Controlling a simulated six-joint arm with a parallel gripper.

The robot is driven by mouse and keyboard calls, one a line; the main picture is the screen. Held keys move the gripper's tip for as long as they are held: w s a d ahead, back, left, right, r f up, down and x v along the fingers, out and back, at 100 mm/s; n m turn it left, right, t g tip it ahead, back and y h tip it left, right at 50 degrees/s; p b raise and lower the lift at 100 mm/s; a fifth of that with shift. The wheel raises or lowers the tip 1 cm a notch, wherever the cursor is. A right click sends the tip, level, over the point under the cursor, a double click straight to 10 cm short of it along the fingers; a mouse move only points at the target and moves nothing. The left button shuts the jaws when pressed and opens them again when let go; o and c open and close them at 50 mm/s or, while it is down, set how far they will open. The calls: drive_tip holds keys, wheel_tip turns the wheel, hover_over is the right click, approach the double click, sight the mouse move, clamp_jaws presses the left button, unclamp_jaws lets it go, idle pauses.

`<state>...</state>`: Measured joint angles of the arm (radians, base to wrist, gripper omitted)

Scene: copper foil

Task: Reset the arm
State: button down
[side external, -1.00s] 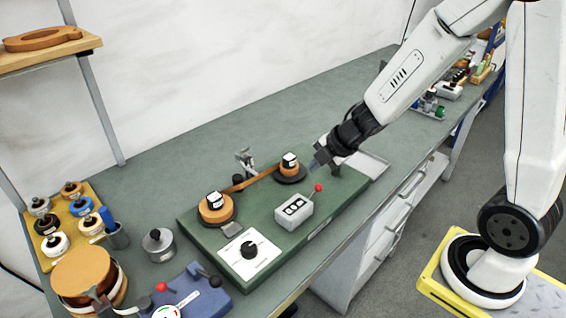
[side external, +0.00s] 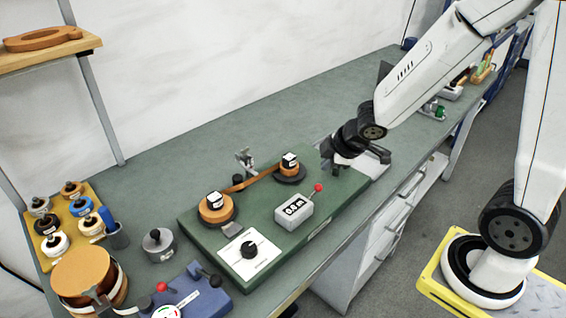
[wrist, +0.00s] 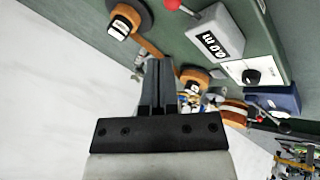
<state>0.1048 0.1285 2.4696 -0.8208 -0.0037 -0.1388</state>
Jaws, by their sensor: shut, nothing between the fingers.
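My gripper (side external: 328,155) is shut and empty. In the side external view it hangs just off the right end of the green winding base (side external: 262,215), beside the far spool. In the wrist view the closed fingers (wrist: 158,75) point over the bench toward the machine. The base carries two copper-coloured spools, the near one (side external: 216,207) and the far one (side external: 289,168), with a copper strip (side external: 252,181) between them. A grey counter box (side external: 293,209) with a red-knobbed lever (side external: 318,188) sits on the base, near a white dial plate (side external: 249,252).
A blue device (side external: 190,295), a grey weight (side external: 158,244), a large copper roll (side external: 85,275) and a yellow board of small spools (side external: 65,228) stand at the left. A pale tray (side external: 374,164) lies right of the base.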

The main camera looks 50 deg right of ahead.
drive_tip(key=s+a+m+g, duration=0.3)
drive_tip(key=s+m, duration=0.5)
drive_tip(key=m, duration=0.1)
drive_tip(key=shift+a+f+m+g+y, duration=0.3)
drive_tip(key=shift+a+f+m, duration=0.05)
drive_tip(key=shift+m, duration=0.05)
